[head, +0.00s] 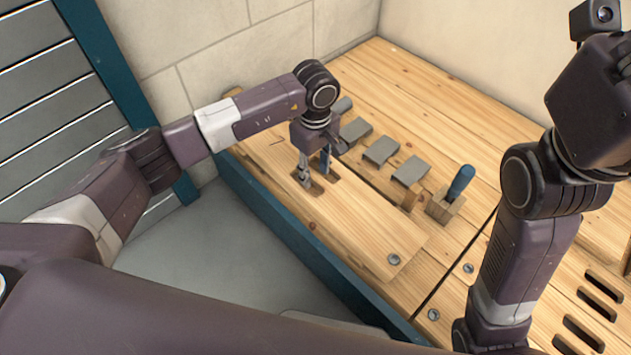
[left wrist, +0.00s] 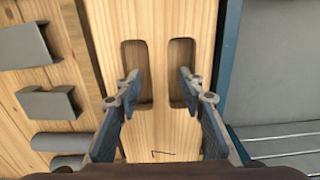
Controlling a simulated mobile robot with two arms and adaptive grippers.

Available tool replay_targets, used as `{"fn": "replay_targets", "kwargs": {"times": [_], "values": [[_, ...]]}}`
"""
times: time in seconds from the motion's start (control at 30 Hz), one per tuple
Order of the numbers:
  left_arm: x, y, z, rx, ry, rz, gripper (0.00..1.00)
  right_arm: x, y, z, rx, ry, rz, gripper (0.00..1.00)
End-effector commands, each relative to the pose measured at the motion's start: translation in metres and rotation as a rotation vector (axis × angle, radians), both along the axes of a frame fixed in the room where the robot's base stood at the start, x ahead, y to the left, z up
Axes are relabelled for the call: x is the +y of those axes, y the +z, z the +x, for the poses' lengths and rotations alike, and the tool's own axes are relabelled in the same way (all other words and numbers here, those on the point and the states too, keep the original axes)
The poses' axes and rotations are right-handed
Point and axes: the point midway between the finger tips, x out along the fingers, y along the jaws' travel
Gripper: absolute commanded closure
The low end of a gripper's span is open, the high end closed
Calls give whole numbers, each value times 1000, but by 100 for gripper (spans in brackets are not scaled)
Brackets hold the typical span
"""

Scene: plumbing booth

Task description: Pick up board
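The board (head: 350,222) is a long light-wood plank with two rounded slots, lying flat on the bench along its blue edge. In the left wrist view the board (left wrist: 166,25) runs up the middle, with a solid strip between the slots. My left gripper (head: 315,172) is over the slots, pointing down. In the left wrist view its fingers (left wrist: 158,76) are apart, one at each slot with the strip between them. A gap shows on both sides, and I cannot tell how deep the tips reach. My right arm shows at the right, but its gripper is out of view.
Several grey blocks (head: 381,150) lie on the wooden bench (head: 440,95) beyond the board. A blue-handled tool (head: 461,182) stands in a small wooden holder (head: 444,206). A screw head (head: 393,258) shows at the board's near end. A tiled wall stands behind.

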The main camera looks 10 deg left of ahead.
Motion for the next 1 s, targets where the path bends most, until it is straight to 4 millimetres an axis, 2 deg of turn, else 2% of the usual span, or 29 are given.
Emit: {"fn": "replay_targets", "kwargs": {"times": [0.07, 0.33, 0.67, 1.0], "values": [[0, -6, 0, -1, 0, -1, 64, 0, 0, -3, -10, 0, 0, 60], [0, -5, 0, -1, 0, -2, 65, 0, 2, -3, -11, -1, -1, 60], [-1, -5, 0, 0, 0, -1, 100, 0, 2, -3, -11, 0, -2, 60], [-1, -3, 1, -4, -1, -4, 100, 0, 2, -3, -11, 0, -2, 60]]}}
